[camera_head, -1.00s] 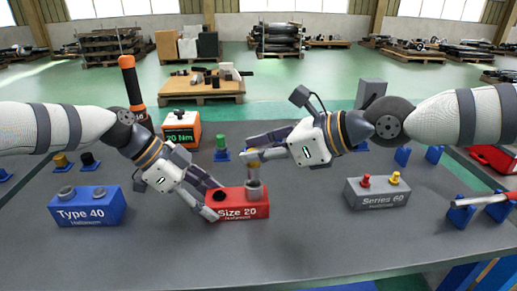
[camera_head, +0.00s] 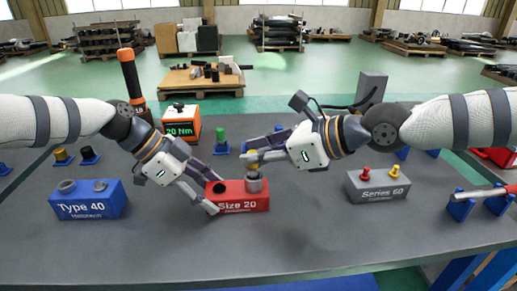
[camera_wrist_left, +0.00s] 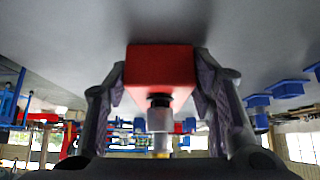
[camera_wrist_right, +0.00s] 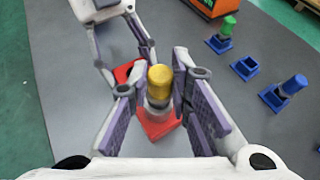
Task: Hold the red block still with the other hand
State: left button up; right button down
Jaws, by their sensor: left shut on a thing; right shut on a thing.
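The red block (camera_head: 238,200), labelled Size 20, stands on the dark table. My left gripper (camera_head: 208,196) is shut on it; the left wrist view shows the red block (camera_wrist_left: 160,68) between both fingers. A grey cylinder (camera_head: 255,184) stands upright at the block's right opening, and the left opening shows dark. My right gripper (camera_head: 252,160) is above that cylinder, shut on the yellow-topped plug (camera_wrist_right: 160,80). In the right wrist view the plug sits between the purple finger pads, in line with the cylinder. Its lower end is hidden.
The blue Type 40 block (camera_head: 88,205) is at left, the grey Series 60 block (camera_head: 377,188) at right. Behind stand an orange 20 Nm box (camera_head: 182,124) and a green-topped plug (camera_head: 221,136). The table's front strip is clear.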

jog(key=shift+f, duration=1.05)
jog(key=c, duration=1.4)
grip_release()
jog(key=shift+v, duration=2.5)
pick_arm(q)
jog(key=o, duration=1.5)
pick_arm(e)
jog(key=v, duration=1.2)
